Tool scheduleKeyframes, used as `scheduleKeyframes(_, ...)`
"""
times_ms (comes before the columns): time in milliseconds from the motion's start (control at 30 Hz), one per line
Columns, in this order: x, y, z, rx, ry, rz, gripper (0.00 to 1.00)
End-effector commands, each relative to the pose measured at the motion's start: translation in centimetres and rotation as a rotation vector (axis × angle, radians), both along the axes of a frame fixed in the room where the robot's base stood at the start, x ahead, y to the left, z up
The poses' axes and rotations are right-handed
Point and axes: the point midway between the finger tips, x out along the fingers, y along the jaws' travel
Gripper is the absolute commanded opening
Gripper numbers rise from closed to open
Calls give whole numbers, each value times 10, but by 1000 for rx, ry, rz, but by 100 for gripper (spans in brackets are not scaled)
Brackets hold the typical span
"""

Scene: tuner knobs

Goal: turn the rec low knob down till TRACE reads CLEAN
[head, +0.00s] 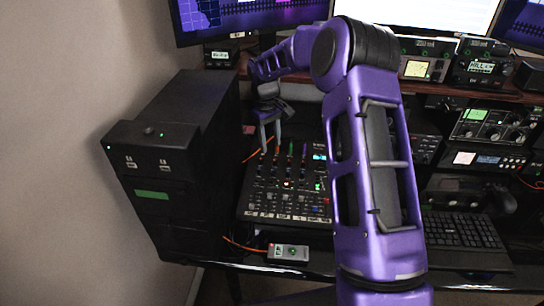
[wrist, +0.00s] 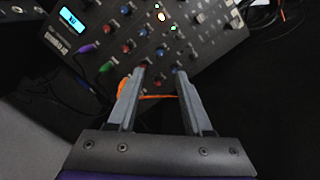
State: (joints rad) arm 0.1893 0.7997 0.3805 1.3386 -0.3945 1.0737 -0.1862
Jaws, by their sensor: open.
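A black mixer (head: 290,190) with rows of small coloured knobs lies on the desk; it also fills the top of the wrist view (wrist: 205,40). I cannot read which knob is rec low. My gripper (head: 270,140) is over the mixer's far left edge. In the wrist view my gripper (wrist: 160,74) is open, its two fingertips apart at the mixer's edge near small red and blue knobs. I cannot tell whether the fingers touch any knob. No legible TRACE word shows; a small lit display (head: 219,55) at the back left is too small to read.
A black tower (head: 160,170) stands left of the mixer. Orange, purple and green cables run by the mixer's edge. Monitors stand behind.

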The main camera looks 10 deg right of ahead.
Motion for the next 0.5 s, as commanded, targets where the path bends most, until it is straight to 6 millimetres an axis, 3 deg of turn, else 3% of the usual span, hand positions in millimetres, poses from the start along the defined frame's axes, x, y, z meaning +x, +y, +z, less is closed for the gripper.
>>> scheduleKeyframes(33,1,1,14,0,-4,1,50)
scheduleKeyframes(200,0,4,46,0,-2,1,50)
scheduleKeyframes(500,-1,5,67,0,0,1,50)
